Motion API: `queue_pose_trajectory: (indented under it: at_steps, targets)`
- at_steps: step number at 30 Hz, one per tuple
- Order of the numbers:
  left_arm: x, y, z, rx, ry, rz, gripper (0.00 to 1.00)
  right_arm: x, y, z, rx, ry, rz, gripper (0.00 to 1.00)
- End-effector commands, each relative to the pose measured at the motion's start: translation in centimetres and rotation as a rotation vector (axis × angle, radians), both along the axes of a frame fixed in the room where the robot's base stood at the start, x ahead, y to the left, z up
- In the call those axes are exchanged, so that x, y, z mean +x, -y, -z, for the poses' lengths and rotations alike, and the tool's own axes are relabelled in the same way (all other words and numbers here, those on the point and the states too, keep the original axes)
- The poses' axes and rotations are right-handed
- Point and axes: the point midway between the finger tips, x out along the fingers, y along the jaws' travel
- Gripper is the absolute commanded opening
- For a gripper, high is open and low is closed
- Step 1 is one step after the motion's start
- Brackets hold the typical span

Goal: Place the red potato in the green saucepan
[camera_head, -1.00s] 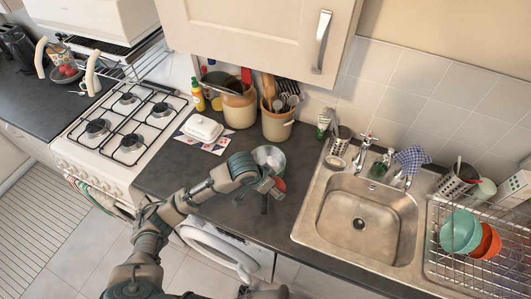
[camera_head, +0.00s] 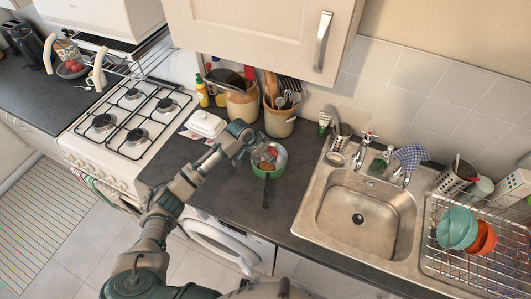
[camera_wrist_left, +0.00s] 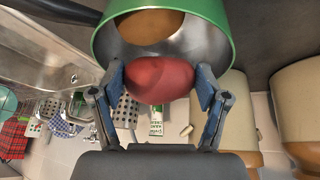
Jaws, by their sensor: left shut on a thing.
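The green saucepan (camera_head: 282,166) stands on the dark counter left of the sink, its dark handle pointing to the front edge. My left gripper (camera_head: 264,153) is at the saucepan's opening. In the left wrist view, my left gripper (camera_wrist_left: 160,82) is shut on the red potato (camera_wrist_left: 160,78), one finger on each side. The saucepan (camera_wrist_left: 222,25) is just beyond it, its shiny inside facing the camera. A brown rounded thing (camera_wrist_left: 150,25) shows inside the saucepan. The potato overlaps the near rim, and I cannot tell whether it touches the pan. My right gripper is not in view.
The steel sink (camera_head: 365,210) is to the right, with a dish rack (camera_head: 470,260) beyond it. Utensil crocks (camera_head: 280,120) stand behind the saucepan. A white butter dish (camera_head: 206,124) and the stove (camera_head: 135,120) are to the left. Front counter space is bare.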

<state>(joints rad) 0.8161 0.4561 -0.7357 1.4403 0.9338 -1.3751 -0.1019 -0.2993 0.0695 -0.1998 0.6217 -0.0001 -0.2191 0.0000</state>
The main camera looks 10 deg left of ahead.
Motion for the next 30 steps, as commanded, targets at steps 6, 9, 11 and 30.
queue_pose_trajectory:
  at_steps: [6,9,11,30]
  targets:
    - [0.0,-0.2,0.2,-0.002,0.002,-0.001,0.17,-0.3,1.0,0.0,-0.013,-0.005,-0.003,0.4]
    - [0.0,-0.2,0.4,-0.003,0.001,-0.002,0.17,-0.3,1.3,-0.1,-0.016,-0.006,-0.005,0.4]
    - [0.0,-0.2,0.5,-0.003,0.0,-0.001,0.17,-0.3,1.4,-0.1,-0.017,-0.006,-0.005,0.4]
    - [0.0,-0.2,1.4,-0.002,0.001,-0.001,1.0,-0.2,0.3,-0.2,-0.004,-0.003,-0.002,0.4]
